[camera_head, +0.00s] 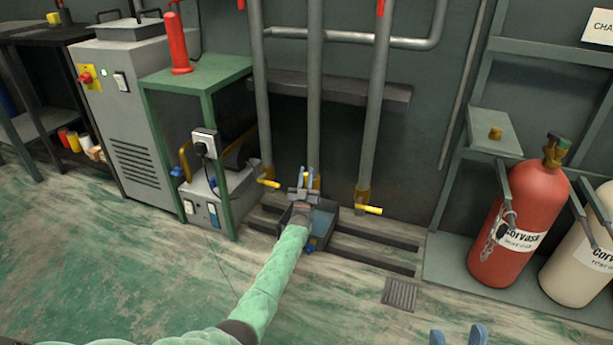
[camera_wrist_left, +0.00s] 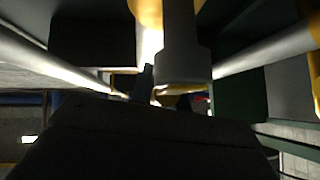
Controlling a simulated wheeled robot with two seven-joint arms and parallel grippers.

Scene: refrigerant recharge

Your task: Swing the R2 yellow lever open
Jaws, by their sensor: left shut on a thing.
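Three grey vertical pipes end low on the wall, each with a yellow lever: the left lever (camera_head: 268,183), the right lever (camera_head: 370,209) and the middle lever (camera_head: 317,183), mostly hidden by my left gripper. No R2 label is readable. My left gripper (camera_head: 308,175) is at the foot of the middle pipe (camera_head: 315,110), its fingers closed on what appears to be the middle lever. In the left wrist view, a grey pipe end (camera_wrist_left: 182,62) and yellow parts (camera_wrist_left: 147,12) are close; the grip itself is dark. My right gripper (camera_head: 458,337) shows only two separated blue fingertips at the bottom edge.
A dark tray (camera_head: 323,222) sits under the middle pipe, by a low slatted frame (camera_head: 375,262). A green stand (camera_head: 205,75) with a red cylinder is to the left. A red gas bottle (camera_head: 515,205) and a cream one (camera_head: 585,250) stand right.

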